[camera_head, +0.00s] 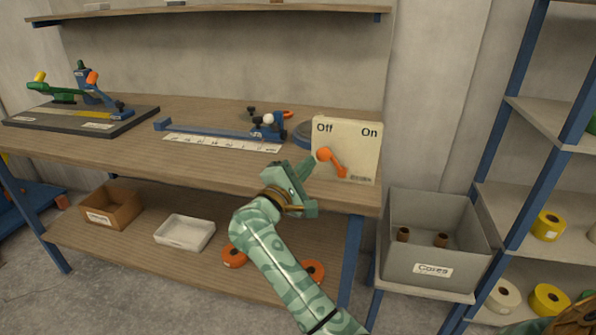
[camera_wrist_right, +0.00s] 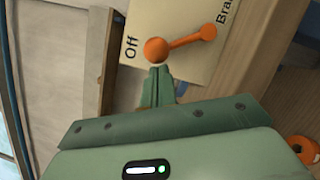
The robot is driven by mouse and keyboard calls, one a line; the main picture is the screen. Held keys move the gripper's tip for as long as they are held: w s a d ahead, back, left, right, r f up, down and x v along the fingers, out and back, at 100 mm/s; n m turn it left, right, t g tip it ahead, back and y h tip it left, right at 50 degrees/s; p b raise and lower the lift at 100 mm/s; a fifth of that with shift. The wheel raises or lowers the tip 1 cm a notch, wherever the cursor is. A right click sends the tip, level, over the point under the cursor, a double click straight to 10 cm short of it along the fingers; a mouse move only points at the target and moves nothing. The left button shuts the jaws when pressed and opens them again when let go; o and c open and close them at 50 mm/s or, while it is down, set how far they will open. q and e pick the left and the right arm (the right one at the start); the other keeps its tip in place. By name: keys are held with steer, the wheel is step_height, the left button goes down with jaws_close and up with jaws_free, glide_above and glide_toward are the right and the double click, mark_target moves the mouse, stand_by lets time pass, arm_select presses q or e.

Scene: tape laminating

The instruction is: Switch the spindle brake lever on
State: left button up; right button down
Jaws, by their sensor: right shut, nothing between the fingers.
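The cream brake panel (camera_head: 350,138) stands at the right end of the workbench, marked Off at upper left and On at upper right. Its orange lever (camera_head: 334,163) has its large round knob at the upper left, toward Off, and slants down right to its small end. My right gripper (camera_head: 303,166) is shut and empty, just left of and below the knob. In the right wrist view the closed fingertips (camera_wrist_right: 158,72) lie right beside the lever knob (camera_wrist_right: 156,50); I cannot tell whether they touch. My left gripper is not in view.
A blue slide with a ruler strip (camera_head: 222,141) and a green-handled device on a dark board (camera_head: 80,116) stand on the workbench (camera_head: 130,150). A grey cores bin (camera_head: 435,240) is right of the bench. A shelf with yellow tape rolls (camera_head: 548,226) stands at far right.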

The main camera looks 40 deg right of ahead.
mark_target(328, 156)
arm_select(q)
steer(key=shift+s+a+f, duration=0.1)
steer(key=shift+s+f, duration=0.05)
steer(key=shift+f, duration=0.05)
arm_select(e)
steer(key=shift+s+r+m, duration=0.1)
steer(key=shift+r+m, duration=0.1)
steer(key=shift+m, duration=0.2)
